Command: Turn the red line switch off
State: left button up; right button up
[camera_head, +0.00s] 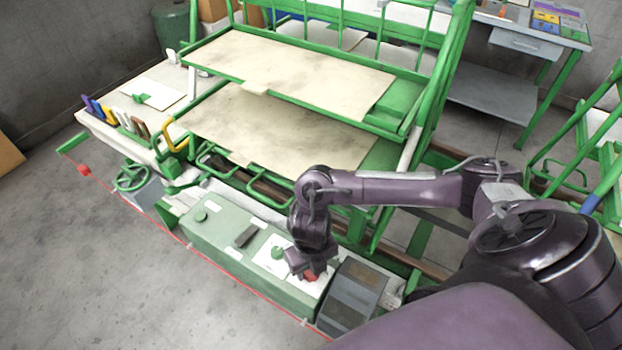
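The red line switch (312,277) shows as a small red piece on a white plate near the right end of the green control box (225,236). My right gripper (305,272) is directly over it, pointing down, and covers most of it. I cannot tell whether the fingers touch the switch or are open or shut, and the switch's setting is hidden. My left gripper is not in view.
Green knobs (278,252) and a dark block (246,236) sit on the box beside the switch. A dark slanted panel (352,296) stands just right of it. A green rack with beige boards (285,72) rises behind. A red line (205,256) runs along the front.

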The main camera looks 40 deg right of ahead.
jog(key=shift+o, duration=1.4)
jog(key=shift+r, duration=0.1)
notch_tip(320, 180, up, 8)
jog(key=p, duration=0.2)
jog(key=shift+p, duration=0.35)
jog(key=shift+f, duration=0.2)
